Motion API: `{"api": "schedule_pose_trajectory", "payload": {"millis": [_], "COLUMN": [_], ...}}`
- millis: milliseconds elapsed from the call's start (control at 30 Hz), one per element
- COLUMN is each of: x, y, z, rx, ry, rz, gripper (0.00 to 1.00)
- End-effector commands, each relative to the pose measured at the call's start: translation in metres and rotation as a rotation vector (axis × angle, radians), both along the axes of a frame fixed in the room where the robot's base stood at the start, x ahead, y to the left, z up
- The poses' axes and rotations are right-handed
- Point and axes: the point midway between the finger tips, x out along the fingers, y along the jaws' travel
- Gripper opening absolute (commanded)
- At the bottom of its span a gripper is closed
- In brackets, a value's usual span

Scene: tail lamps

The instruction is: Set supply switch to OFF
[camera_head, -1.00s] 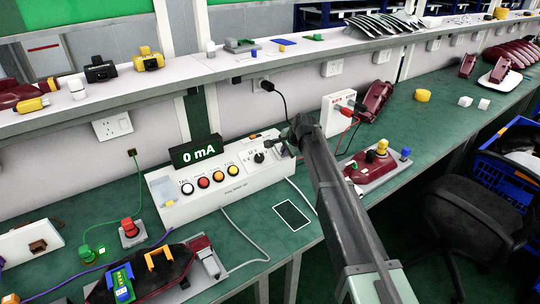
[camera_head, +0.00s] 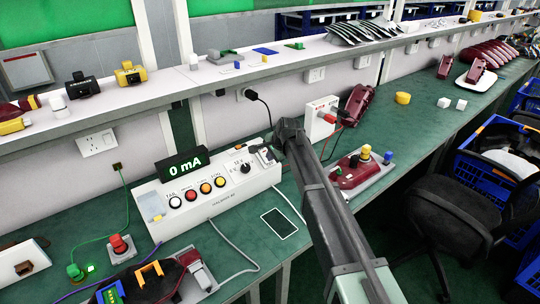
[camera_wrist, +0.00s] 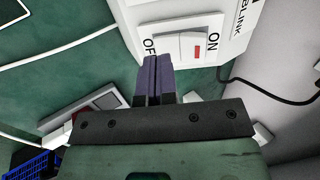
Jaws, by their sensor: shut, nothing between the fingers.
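The supply switch (camera_wrist: 180,47) is a white rocker with a red mark on its ON side, set in the white test box between the printed words OFF and ON. Which side is pressed in, I cannot tell surely. My gripper (camera_wrist: 151,60) is shut and empty, its fingertips over the OFF side of the rocker; whether they touch it is unclear. In the head view, the test box (camera_head: 210,212) has a display (camera_head: 183,165) reading 0 mA, and my arm reaches its right end, where the switch is mostly hidden.
Several round buttons (camera_head: 190,195) and a black knob (camera_head: 245,168) are on the box's face. A maroon lamp fixture (camera_head: 352,173) and a white supply with red and black leads (camera_head: 320,118) stand to the right. A dark flat panel (camera_head: 279,223) lies in front.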

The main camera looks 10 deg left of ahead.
Motion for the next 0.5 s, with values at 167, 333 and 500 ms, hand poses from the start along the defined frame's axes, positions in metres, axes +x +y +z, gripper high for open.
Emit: {"api": "schedule_pose_trajectory", "payload": {"millis": [167,333,500], "x": [-0.020,-0.037,-0.045], "y": [-0.020,-0.039,-0.050], "z": [0.053,0.093,0.106], "rx": [0.001,0.001,0.000], "ry": [0.001,0.001,0.000], "rz": [0.000,0.000,0.000], "gripper": [0.00,0.00,0.00]}}
